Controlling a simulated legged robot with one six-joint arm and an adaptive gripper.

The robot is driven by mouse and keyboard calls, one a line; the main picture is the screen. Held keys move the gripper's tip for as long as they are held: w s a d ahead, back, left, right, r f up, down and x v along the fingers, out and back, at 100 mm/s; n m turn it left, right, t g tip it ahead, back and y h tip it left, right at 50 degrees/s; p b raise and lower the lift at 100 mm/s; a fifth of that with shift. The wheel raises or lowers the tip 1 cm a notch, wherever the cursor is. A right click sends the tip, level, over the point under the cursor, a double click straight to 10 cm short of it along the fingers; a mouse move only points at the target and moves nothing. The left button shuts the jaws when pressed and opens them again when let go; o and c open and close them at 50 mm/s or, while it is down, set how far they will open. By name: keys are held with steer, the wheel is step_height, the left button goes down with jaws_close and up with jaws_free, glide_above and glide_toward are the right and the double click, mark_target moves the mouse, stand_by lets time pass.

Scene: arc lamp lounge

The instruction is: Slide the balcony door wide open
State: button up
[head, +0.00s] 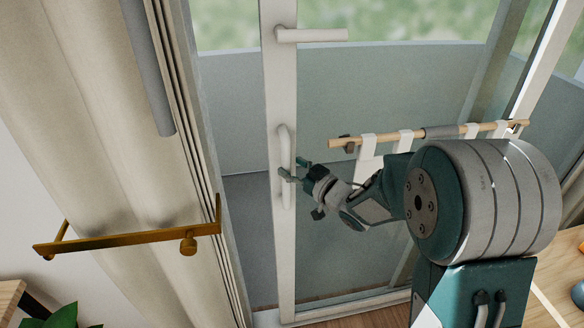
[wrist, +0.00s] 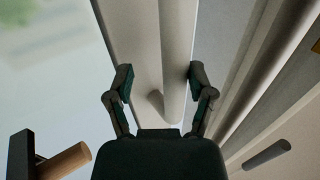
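The balcony door is a glass panel with a white upright stile (head: 279,90). A gap with grey floor beyond lies between this stile and the left jamb, so the door stands partly open. A white vertical bar handle (head: 284,145) is on the stile; it also shows in the wrist view (wrist: 178,50). My gripper (head: 291,170) is at the handle's middle. In the wrist view, my gripper (wrist: 160,80) has its fingers apart, one on each side of the handle. The right finger is very close to the bar; I cannot tell if it touches.
A white horizontal lever (head: 312,35) sits higher on the stile. A wooden rod with white loops (head: 430,133) crosses in front of the glass at right. A beige curtain (head: 110,120) and brass bracket (head: 130,237) are at left. A wooden surface (head: 560,265) is at lower right.

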steer(key=shift+a, duration=0.1)
steer(key=v, duration=1.1)
steer(key=shift+s, duration=0.3)
steer(key=shift+f, duration=0.1)
